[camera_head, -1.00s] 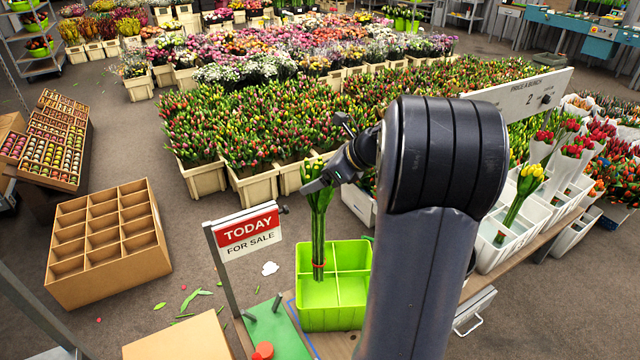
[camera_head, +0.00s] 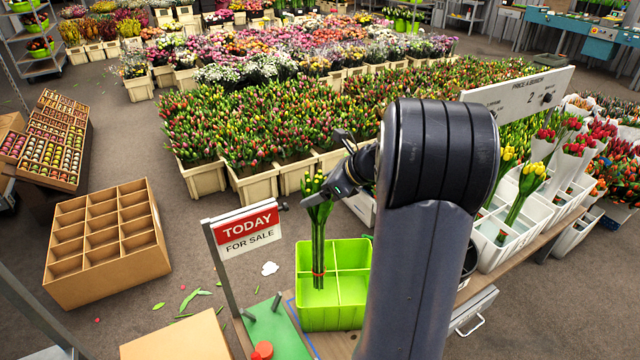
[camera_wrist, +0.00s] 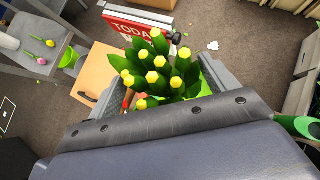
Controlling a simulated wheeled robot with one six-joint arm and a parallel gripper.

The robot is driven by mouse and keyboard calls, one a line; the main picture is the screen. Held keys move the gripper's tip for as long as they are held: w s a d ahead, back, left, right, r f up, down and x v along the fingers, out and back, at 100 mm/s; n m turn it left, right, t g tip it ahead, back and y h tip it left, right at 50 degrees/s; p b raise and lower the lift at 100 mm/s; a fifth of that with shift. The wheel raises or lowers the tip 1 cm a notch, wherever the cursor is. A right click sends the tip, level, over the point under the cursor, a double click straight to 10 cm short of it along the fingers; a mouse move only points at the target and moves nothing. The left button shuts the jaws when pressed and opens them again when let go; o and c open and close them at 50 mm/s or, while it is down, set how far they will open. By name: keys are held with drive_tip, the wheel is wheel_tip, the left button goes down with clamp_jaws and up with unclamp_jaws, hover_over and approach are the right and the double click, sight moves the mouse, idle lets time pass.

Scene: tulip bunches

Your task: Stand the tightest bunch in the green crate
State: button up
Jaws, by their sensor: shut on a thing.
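My gripper (camera_head: 330,184) is shut on a bunch of tulips (camera_head: 318,235) with closed, yellow-tipped green buds. The bunch hangs upright below the jaws, with a red band low on its stems. It is over the left side of the green crate (camera_head: 348,318), which has four compartments. The stem ends show against the left compartments; I cannot tell if they touch the floor of the crate. In the wrist view the bud tips (camera_wrist: 155,70) fill the space between the jaws, and a little of the green crate shows behind them.
A TODAY FOR SALE sign (camera_head: 247,232) stands just left of the crate. White bins (camera_head: 492,255) with yellow and red tulip bunches stand to the right, beyond my arm. A divided cardboard box (camera_head: 105,285) is on the floor at left. Cut leaves lie near the sign.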

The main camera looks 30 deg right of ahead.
drive_tip(key=shift+f+b, duration=4.75)
drive_tip(key=shift+f, duration=3.35)
drive_tip(key=shift+f+b, duration=0.3)
drive_tip(key=shift+f, duration=0.1)
drive_tip(key=o, duration=1.5)
drive_tip(key=p, duration=0.1)
approach(320, 238)
drive_tip(key=shift+w+d+f, duration=0.6)
drive_tip(key=shift+f, duration=0.05)
drive_tip(key=shift+f, duration=0.1)
